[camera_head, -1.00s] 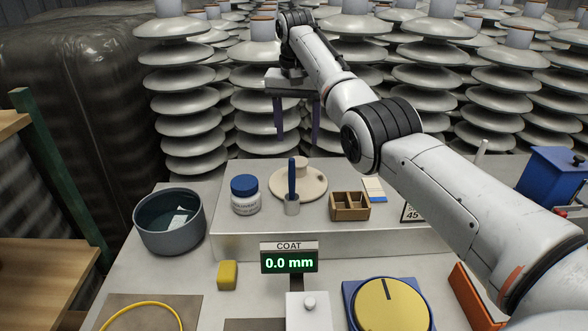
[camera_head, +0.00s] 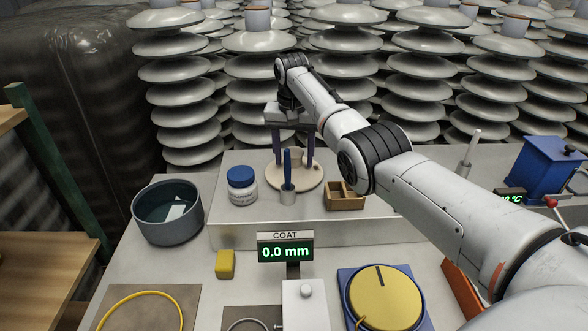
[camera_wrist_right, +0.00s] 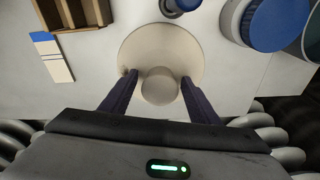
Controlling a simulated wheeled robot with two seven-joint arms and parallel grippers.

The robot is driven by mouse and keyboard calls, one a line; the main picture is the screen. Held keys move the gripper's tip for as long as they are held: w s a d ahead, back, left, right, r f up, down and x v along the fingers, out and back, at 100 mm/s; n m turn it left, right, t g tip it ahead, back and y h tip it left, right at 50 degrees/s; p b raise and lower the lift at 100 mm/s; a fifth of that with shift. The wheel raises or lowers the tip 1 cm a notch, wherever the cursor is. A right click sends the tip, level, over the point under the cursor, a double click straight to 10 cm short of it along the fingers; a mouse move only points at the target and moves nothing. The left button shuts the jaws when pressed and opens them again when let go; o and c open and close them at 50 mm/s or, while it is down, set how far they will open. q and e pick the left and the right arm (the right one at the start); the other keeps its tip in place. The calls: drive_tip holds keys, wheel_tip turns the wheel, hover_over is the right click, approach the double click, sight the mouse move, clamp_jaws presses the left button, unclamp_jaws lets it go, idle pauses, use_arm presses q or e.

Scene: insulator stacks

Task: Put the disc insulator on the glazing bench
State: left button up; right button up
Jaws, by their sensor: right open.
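The disc insulator (camera_head: 315,178) is a cream disc with a raised knob in its middle. It sits on the raised shelf at the back of the bench. My right gripper (camera_head: 294,164) points down over it, open, with a dark finger on each side of the knob. In the right wrist view the disc (camera_wrist_right: 190,45) lies below the fingers, and its knob (camera_wrist_right: 159,86) shows between the two fingertips (camera_wrist_right: 160,88). I cannot tell whether the fingers touch it. The glazing bench is the grey table (camera_head: 215,290). My left gripper is not in view.
A blue-lidded jar (camera_head: 242,190) and a metal cup with a blue-handled tool (camera_head: 288,190) stand close to the disc. A wooden divided box (camera_head: 345,198) is right of it. A grey basin (camera_head: 167,212), yellow sponge (camera_head: 225,264), coat display (camera_head: 285,252) and yellow turntable (camera_head: 381,298) occupy the bench.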

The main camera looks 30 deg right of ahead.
clamp_jaws()
drive_tip(key=shift+w+r, duration=0.15)
drive_tip(key=shift+r, duration=0.05)
drive_tip(key=shift+r, duration=0.1)
